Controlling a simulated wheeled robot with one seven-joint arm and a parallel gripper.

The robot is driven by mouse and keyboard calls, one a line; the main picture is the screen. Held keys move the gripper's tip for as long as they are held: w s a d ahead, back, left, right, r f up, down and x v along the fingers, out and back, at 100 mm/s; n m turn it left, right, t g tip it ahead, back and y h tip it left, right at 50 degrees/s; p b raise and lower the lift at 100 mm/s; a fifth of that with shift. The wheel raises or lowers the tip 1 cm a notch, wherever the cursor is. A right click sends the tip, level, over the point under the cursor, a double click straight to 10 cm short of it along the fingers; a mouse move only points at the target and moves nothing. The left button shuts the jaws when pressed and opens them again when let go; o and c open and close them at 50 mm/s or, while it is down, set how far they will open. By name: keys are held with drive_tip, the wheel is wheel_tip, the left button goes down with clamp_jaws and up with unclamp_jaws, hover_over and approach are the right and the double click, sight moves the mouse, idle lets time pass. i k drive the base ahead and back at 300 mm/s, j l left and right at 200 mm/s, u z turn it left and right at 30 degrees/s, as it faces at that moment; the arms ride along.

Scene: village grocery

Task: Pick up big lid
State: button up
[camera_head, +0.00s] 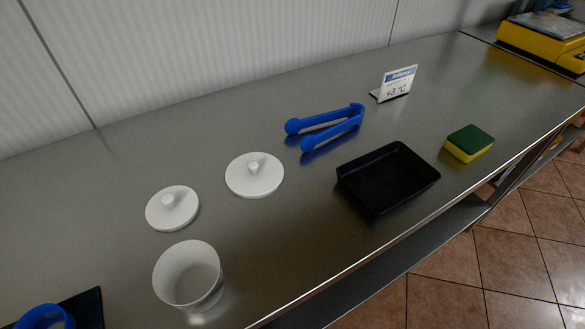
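Two round white lids with knobs lie flat on the steel counter, knobs up. The larger-looking lid (266,182) is near the middle of the view, left of the blue tongs. The smaller-looking lid (182,216) lies to its left and a little nearer. The two lids are apart and nothing covers them. An open white pot (171,279) stands upright in front of the smaller-looking lid, with no lid on it. My gripper is not in view.
Blue tongs (338,119), a small price sign (398,82), a black tray (359,186) and a green-yellow sponge (469,142) lie to the right. A blue cup (44,318) sits at lower left. A wall (170,50) bounds the back. The counter behind the lids is clear.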

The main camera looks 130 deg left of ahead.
sight(251, 176)
drive_tip(key=l+u, duration=0.15)
drive_tip(key=u, duration=1.75)
